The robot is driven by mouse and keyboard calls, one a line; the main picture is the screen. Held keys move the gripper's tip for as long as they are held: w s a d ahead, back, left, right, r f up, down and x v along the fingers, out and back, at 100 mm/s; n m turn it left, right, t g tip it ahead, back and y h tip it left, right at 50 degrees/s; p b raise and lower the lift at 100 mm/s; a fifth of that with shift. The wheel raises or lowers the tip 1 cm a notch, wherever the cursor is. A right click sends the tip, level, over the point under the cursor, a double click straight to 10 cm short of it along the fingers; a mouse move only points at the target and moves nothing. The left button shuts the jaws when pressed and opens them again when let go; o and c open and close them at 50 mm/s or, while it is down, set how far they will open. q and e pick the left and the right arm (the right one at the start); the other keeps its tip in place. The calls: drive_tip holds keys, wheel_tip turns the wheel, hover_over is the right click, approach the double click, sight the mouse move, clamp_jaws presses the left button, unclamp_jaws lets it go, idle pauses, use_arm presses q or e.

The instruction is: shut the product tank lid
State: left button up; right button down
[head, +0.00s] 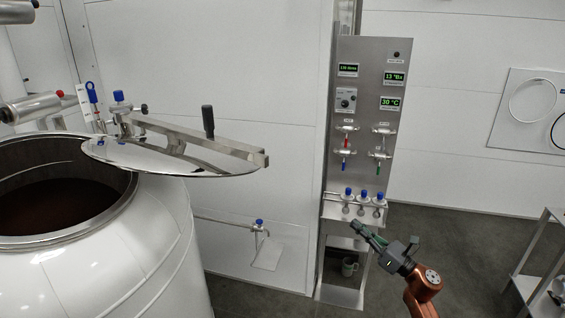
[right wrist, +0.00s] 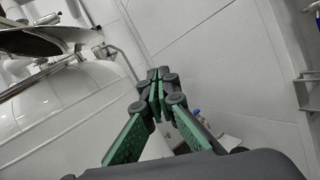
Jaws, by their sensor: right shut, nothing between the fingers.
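The product tank (head: 150,262) is a large white rounded vessel at the left of the head view, its round mouth open with dark liquid inside. Its shiny lid (head: 165,160) is swung off to the right of the mouth, held under a metal arm with a black upright handle (head: 208,121). In the right wrist view the lid (right wrist: 35,42) shows at upper left, above the white tank (right wrist: 75,95). My right gripper (head: 358,226) is shut and empty, well right of and lower than the lid, apart from it. It also shows in the right wrist view (right wrist: 155,75). My left gripper is not in view.
A steel control panel (head: 370,110) with displays and valves stands behind my right gripper, with several blue-capped bottles on its shelf. A wall tap (head: 259,226) is between tank and panel. A metal rack (head: 540,270) stands at far right. Open space lies between lid and gripper.

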drive_tip(key=s+a+r+n+g+y+p, duration=0.1)
drive_tip(key=s+a+r+n+g+p, duration=0.15)
drive_tip(key=s+a+r+n, duration=0.55)
drive_tip(key=s+a+r+n+g+y+p, duration=0.15)
drive_tip(key=s+r+n+g, duration=0.3)
drive_tip(key=r+n, duration=0.75)
drive_tip(key=s+a+r+n+g+y+p, duration=0.15)
drive_tip(key=s+a+r+n, duration=0.45)
drive_tip(key=r, duration=0.8)
drive_tip(key=a+h+p, duration=0.1)
drive_tip(key=a+p, duration=0.4)
drive_tip(key=a, duration=0.5)
drive_tip(key=shift+s+a+g, duration=0.15)
drive_tip(key=shift+a+g, duration=0.1)
drive_tip(key=shift+g, duration=0.2)
